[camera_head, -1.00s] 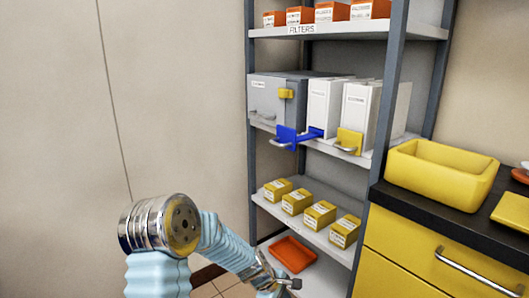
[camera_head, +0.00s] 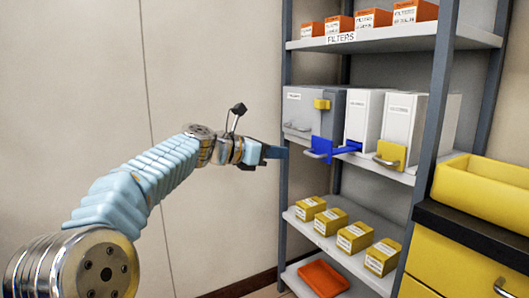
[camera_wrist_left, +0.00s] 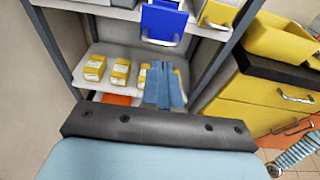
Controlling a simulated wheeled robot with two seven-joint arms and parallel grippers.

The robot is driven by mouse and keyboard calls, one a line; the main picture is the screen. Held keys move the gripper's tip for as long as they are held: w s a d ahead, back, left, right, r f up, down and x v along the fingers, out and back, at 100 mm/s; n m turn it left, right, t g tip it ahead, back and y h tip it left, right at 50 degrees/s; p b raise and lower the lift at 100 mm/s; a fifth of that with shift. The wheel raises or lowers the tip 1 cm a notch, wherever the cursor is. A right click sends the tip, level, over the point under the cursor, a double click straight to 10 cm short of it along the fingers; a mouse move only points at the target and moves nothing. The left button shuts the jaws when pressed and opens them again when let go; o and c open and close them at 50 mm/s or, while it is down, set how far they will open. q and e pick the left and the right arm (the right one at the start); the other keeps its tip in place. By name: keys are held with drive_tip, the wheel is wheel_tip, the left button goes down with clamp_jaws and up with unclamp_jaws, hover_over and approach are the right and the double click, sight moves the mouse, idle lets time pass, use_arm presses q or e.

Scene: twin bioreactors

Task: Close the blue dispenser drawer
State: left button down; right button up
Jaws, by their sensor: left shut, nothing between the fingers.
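The blue dispenser drawer (camera_head: 322,149) sticks out from the lower front of a white dispenser on the middle shelf. Its blue front panel with a metal handle stands clear of the dispenser, so the drawer is open. In the left wrist view the blue drawer (camera_wrist_left: 163,22) shows at the top, handle (camera_wrist_left: 160,42) below its panel. My left gripper (camera_head: 284,152) is shut and empty, left of the drawer front and apart from it in the head view. Its fingers (camera_wrist_left: 163,87) show in the wrist view below the drawer. My right gripper is not in view.
A grey cabinet with a yellow latch (camera_head: 321,104) stands left of the dispensers. A yellow-fronted drawer (camera_head: 391,153) is on the right. Grey shelf posts (camera_head: 285,100) flank the shelf. Yellow boxes (camera_head: 356,237) and an orange tray (camera_head: 323,278) sit below.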

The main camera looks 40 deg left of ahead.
sight(309, 154)
use_arm(q)
drive_tip(key=x, duration=0.7)
drive_tip(key=shift+w+f, duration=0.1)
drive_tip(key=shift+w, duration=0.1)
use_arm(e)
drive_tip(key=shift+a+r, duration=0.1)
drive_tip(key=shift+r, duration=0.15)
